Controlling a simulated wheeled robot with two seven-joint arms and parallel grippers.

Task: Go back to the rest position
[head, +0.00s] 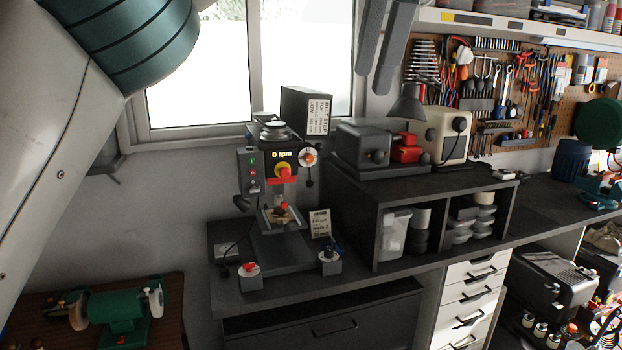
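My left arm, a pale link with a dark teal ringed joint, fills the upper left of the head view. My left gripper (375,78) hangs in from the top edge, right of the window's centre. Its two dark grey fingers point down with a gap between them, and nothing shows between them. The gripper's body is cut off by the top edge. It is in the air in front of the window and wall, apart from the bench things. My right gripper is not in view.
A drill press (275,190) stands on the dark workbench (330,285). A black shelf unit (345,215) holds containers, with machines on top. A green bench grinder (115,305) is at lower left. A pegboard (545,75) of tools hangs at right. The dark bench top right of the shelf unit looks fairly clear.

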